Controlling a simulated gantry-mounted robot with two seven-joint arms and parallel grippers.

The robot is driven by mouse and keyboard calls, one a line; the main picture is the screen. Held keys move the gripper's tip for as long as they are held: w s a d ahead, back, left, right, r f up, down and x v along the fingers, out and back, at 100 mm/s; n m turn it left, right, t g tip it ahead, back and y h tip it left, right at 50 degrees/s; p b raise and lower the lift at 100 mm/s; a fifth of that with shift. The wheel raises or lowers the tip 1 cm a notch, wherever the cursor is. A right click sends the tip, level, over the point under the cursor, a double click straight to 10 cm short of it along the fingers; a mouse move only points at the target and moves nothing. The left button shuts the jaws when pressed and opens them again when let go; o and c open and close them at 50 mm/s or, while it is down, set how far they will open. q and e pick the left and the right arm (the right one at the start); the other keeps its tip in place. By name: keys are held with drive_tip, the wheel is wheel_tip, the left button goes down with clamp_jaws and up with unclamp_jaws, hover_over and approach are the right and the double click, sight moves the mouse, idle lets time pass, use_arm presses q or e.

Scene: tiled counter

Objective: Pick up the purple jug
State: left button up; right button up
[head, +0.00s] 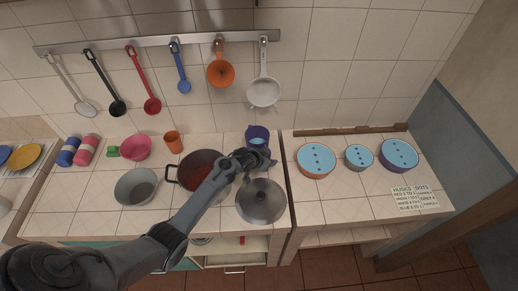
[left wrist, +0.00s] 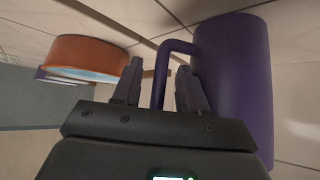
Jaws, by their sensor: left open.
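The purple jug (head: 257,133) stands upright at the back of the tiled counter, near the seam between the two counter sections. My left gripper (head: 264,158) is just in front of it and hides its lower part. In the left wrist view, the purple jug (left wrist: 236,80) fills the right side, and its handle (left wrist: 163,62) runs down between the two fingers of my left gripper (left wrist: 158,84). The fingers are open, one on each side of the handle. I cannot tell whether either finger touches it. My right gripper is not in view.
A dark red pot (head: 187,157) and a metal pan (head: 261,203) stand close to my arm. An orange cup (head: 173,142), pink bowl (head: 136,147) and grey bowl (head: 136,187) are left. Blue-topped round containers (head: 316,160) stand right. Ladles (head: 220,75) hang above.

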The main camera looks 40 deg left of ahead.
use_arm(q)
clamp_jaws()
idle(0.3)
idle(1.1)
drive_tip(key=shift+w, duration=0.1)
